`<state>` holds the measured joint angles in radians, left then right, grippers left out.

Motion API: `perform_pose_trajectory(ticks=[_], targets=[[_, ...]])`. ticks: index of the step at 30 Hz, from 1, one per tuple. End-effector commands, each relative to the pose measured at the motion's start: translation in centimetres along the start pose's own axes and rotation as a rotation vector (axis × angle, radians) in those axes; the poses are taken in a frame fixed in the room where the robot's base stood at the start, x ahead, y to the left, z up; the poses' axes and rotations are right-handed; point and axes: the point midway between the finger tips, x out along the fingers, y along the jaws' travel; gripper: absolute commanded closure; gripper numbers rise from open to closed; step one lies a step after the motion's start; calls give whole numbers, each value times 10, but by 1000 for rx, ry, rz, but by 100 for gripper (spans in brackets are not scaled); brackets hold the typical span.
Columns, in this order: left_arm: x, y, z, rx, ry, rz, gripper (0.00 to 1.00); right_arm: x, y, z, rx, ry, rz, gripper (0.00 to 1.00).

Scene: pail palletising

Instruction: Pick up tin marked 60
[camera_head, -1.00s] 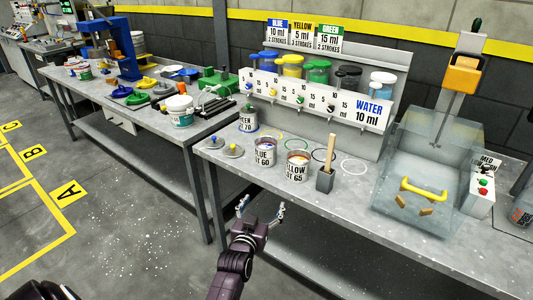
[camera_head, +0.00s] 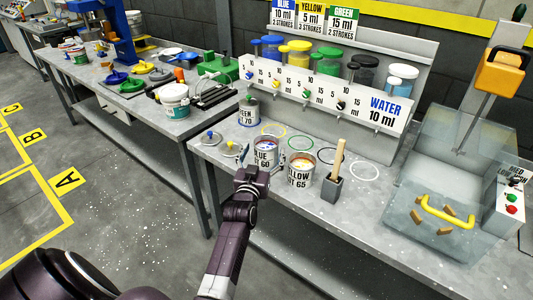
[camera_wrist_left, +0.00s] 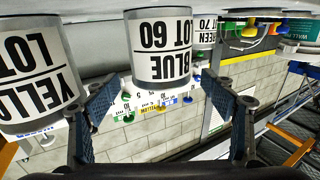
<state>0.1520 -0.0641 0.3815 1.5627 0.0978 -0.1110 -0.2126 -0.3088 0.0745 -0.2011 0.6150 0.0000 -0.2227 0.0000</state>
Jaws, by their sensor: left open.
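The tin marked 60 (camera_head: 265,155), labelled BLUE LOT 60, stands open and upright on the workbench. The wrist view, upside down, shows the same tin (camera_wrist_left: 162,50) beyond and between the fingers. My left gripper (camera_head: 254,168) is at the bench's front edge, just in front of this tin. In the wrist view its two fingers (camera_wrist_left: 165,115) are spread apart with nothing between their pads; whether they touch the tin cannot be told. The tin marked 65 (camera_head: 300,170) stands close to the right, and it also shows at the left in the wrist view (camera_wrist_left: 35,70). My right gripper is not in view.
The tin marked 70 (camera_head: 248,110) stands behind and left. A grey holder with a wooden stick (camera_head: 332,186) is right of the tin marked 65. The dispenser rack (camera_head: 320,95) stands behind. A clear-walled box (camera_head: 440,190) is at the right. Small lids (camera_head: 210,138) lie left.

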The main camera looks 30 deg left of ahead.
Motion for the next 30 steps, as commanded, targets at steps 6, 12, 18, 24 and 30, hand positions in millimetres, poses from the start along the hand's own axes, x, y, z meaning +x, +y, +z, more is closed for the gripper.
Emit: perform_pose_trajectory(ticks=[6,12,18,24,30], targets=[[31,-2,0,0,1,0,24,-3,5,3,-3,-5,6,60],[43,-2,1,0,-1,0,24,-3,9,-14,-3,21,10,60],[44,-2,1,0,-1,-1,24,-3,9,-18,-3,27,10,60],[43,-2,1,0,-1,0,44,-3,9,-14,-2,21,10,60],[43,-2,1,0,-1,0,66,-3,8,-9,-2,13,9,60]])
